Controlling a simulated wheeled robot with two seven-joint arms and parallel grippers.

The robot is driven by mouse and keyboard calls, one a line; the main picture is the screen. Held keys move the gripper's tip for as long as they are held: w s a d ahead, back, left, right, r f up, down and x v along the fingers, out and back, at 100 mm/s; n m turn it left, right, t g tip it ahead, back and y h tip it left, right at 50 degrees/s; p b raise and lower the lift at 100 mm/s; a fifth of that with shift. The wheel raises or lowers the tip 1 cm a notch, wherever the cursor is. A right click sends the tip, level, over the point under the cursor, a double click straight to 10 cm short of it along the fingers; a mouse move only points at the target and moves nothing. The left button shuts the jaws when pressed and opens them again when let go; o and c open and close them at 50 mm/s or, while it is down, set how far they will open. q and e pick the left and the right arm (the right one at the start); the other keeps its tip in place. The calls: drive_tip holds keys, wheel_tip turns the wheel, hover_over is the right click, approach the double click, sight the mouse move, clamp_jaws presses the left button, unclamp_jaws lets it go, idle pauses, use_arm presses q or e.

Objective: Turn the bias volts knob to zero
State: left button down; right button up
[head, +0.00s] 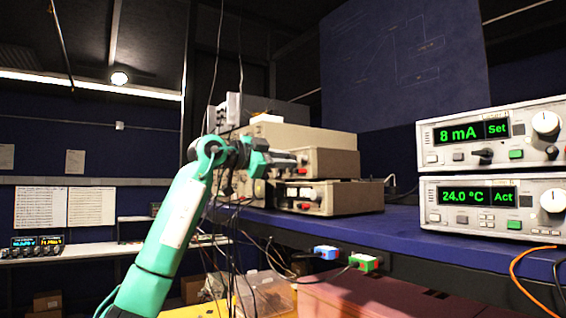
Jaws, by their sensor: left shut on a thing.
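My green left arm reaches up from the bottom left. The jaws are shut on a small control at that panel, taken to be the bias volts knob. The knob itself is hidden by the fingers, so its pointer and setting cannot be read. My right gripper is not in view.
A lower beige unit (345,197) sits beneath the instrument. Two white display units (470,196) stand at the right of the blue bench (440,240). Thin cables hang around my gripper. A clear plastic box (268,292) is below.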

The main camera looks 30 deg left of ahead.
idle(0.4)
use_arm(q)
drive_tip(key=c, duration=1.5)
unclamp_jaws()
drive_tip(key=b+v, duration=0.5)
drive_tip(key=v, duration=0.8)
drive_tip(key=shift+s+a, duration=0.25)
drive_tip(key=shift+s, duration=0.05)
